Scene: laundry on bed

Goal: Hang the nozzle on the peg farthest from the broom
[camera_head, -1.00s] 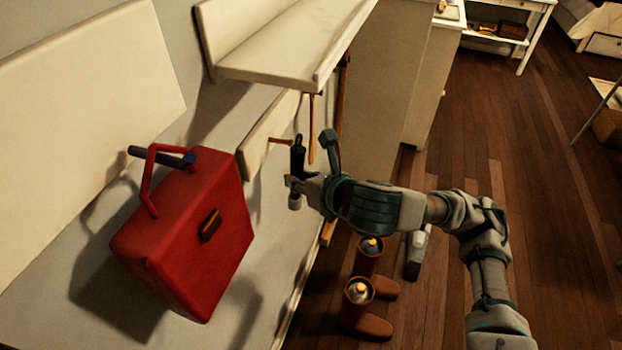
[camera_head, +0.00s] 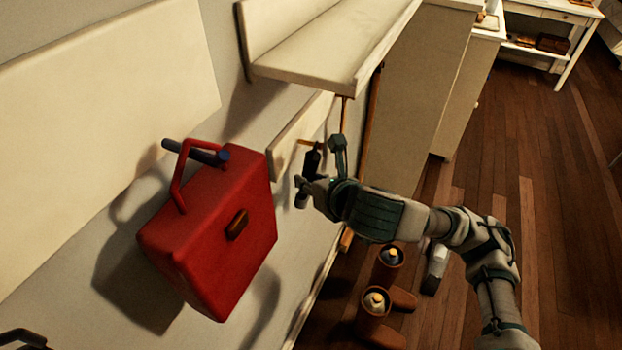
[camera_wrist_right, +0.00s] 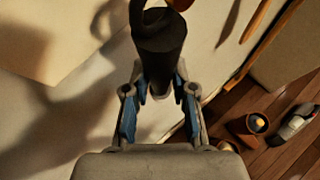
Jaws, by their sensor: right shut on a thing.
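The black nozzle (camera_head: 312,160) is in my right gripper (camera_head: 308,185), which is shut on it beside the wall. In the right wrist view the nozzle (camera_wrist_right: 160,45) stands up between the fingers (camera_wrist_right: 160,95), with a dark loop at its top. A wooden peg (camera_head: 305,142) sticks out of the pale wall board (camera_head: 290,150), just above and behind the nozzle. Its tip seems to show at the top edge of the wrist view (camera_wrist_right: 181,4); whether it touches the loop is unclear. The orange broom handle (camera_head: 373,110) stands farther right.
The red bag (camera_head: 215,235) hangs left of my right gripper. A white shelf (camera_head: 330,50) overhangs above. Brown boots (camera_head: 375,305) holding cans stand on the floor below. A dark part at the lower left corner may be my left gripper (camera_head: 25,338).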

